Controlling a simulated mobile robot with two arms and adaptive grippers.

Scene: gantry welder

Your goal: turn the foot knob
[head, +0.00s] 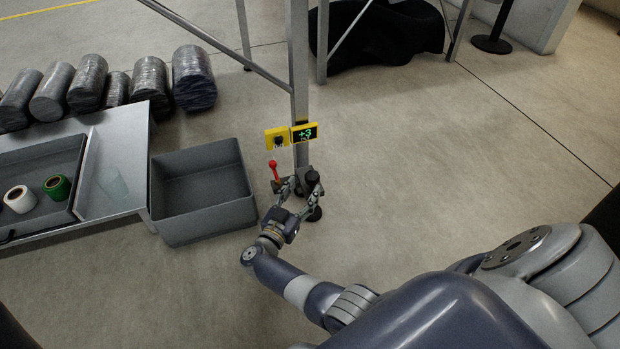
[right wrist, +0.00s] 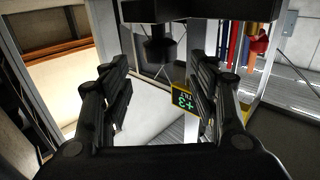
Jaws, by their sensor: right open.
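The black foot knob (head: 312,178) sits low on the grey metal post (head: 301,110) in the head view. In the right wrist view the dark knob (right wrist: 158,48) shows ahead, between the lines of the two fingers. My right gripper (head: 300,188) is open beside the knob, with its fingers spread. The right wrist view also shows the gripper (right wrist: 160,85) open, with nothing clearly between its pads. Contact with the knob cannot be told. A yellow-framed display (head: 304,133) on the post reads +3 in green; it shows inverted in the wrist view (right wrist: 185,100). My left gripper is out of view.
A red-topped lever (head: 274,168) stands just left of the gripper. A yellow box with a black button (head: 278,138) is beside the display. A grey bin (head: 205,225) and a metal table (head: 120,190) stand left.

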